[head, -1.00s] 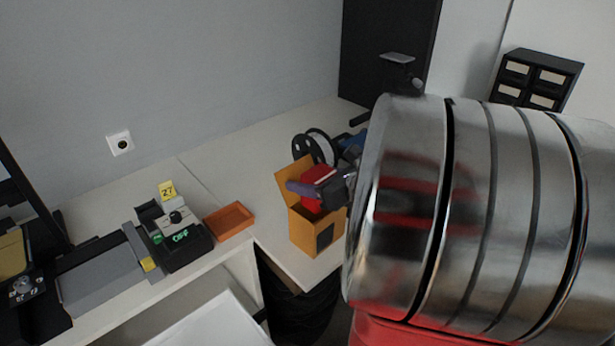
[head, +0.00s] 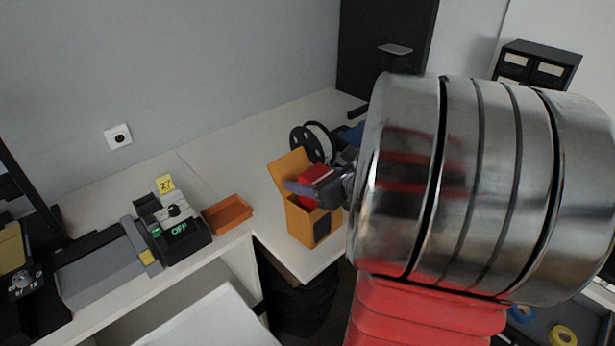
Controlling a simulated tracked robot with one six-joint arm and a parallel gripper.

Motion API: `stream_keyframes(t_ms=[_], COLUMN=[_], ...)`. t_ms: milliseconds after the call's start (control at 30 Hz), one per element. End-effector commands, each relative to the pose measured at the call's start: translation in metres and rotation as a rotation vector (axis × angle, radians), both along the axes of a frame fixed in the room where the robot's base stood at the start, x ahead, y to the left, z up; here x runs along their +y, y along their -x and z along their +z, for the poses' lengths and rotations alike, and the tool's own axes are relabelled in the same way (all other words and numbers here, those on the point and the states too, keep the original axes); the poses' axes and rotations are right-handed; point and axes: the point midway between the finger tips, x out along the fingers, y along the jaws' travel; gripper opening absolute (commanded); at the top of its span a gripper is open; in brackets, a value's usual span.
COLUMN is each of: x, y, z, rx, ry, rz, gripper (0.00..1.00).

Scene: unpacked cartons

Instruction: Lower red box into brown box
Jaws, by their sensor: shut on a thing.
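The brown box (head: 297,225) stands on the white table near its front corner, its back flap raised and a dark patch on its front. The red box (head: 313,176) is at the brown box's open top, its upper part showing above the rim. My gripper (head: 305,188) is shut on the red box, with one grey finger across its front. The lower part of the red box is hidden by the finger and the brown box's wall. I cannot tell how deep it sits.
A spool (head: 314,144) stands just behind the brown box. My large metal arm covers the right side. Bare table lies left of the spool.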

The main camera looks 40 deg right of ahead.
Motion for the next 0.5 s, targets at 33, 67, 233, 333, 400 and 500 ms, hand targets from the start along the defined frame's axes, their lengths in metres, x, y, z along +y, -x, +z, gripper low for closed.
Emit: stream_keyframes(t_ms=[33, 67, 233, 333, 400, 500], x=[0.0000, 0.0000, 0.0000, -0.0001, -0.0003, -0.0004], y=[0.0000, 0.0000, 0.0000, 0.0001, 0.0000, 0.0001], z=[-0.0013, -0.0018, -0.0053, -0.0072, -0.0087, -0.0086], rx=[0.000, 0.000, 0.000, 0.000, 0.000, -0.001], ry=[-0.001, -0.001, -0.001, 0.000, 0.000, 0.000], rz=[0.000, 0.000, 0.000, 0.000, -0.001, -0.001], gripper=[0.31, 0.31, 0.31, 0.31, 0.31, 0.60])
